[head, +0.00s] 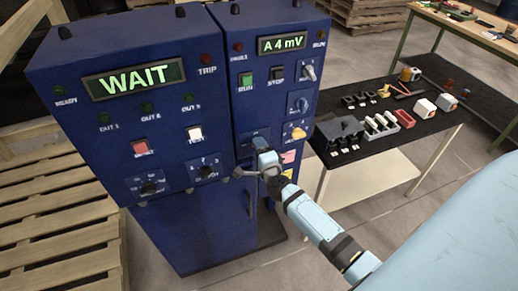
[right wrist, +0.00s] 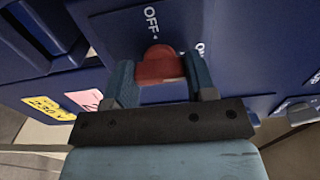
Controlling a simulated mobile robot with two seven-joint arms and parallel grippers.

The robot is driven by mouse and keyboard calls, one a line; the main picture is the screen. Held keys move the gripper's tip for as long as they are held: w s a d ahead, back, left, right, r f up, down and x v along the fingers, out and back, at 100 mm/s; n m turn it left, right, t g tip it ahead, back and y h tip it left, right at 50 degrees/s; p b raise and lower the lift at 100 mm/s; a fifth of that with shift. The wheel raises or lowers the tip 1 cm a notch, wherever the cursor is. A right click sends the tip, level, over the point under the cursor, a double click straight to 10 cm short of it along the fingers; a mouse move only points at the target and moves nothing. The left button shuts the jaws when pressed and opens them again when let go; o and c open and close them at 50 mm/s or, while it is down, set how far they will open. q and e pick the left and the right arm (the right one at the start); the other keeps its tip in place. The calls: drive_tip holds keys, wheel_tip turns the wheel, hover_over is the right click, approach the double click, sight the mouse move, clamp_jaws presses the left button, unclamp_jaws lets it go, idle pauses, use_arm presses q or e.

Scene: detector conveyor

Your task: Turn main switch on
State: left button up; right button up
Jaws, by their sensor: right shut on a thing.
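The main switch is a red knob (right wrist: 160,66) on a dark blue panel plate in the right wrist view. Its narrow end points up toward the "OFF" mark (right wrist: 151,18); an "ON" mark (right wrist: 200,48) is to its right, partly hidden. My right gripper (right wrist: 162,80) is shut on the knob, one finger on each side. In the head view my right gripper (head: 262,152) is at the lower part of the blue cabinet's right section (head: 282,104) and hides the switch. My left gripper is not in view.
The cabinet's displays read "WAIT" (head: 134,79) and "A 4 mV" (head: 282,43). Other knobs and buttons lie above the gripper. A black-topped table (head: 437,128) with parts stands to the right. Wooden pallets (head: 55,215) are at the left.

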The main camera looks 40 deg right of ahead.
idle(0.4)
drive_tip(key=o, duration=0.9)
drive_tip(key=shift+o, duration=0.2)
drive_tip(key=b+v, duration=0.1)
drive_tip(key=v, duration=1.3)
drive_tip(key=shift+b, duration=0.3)
drive_tip(key=shift+w, duration=0.15)
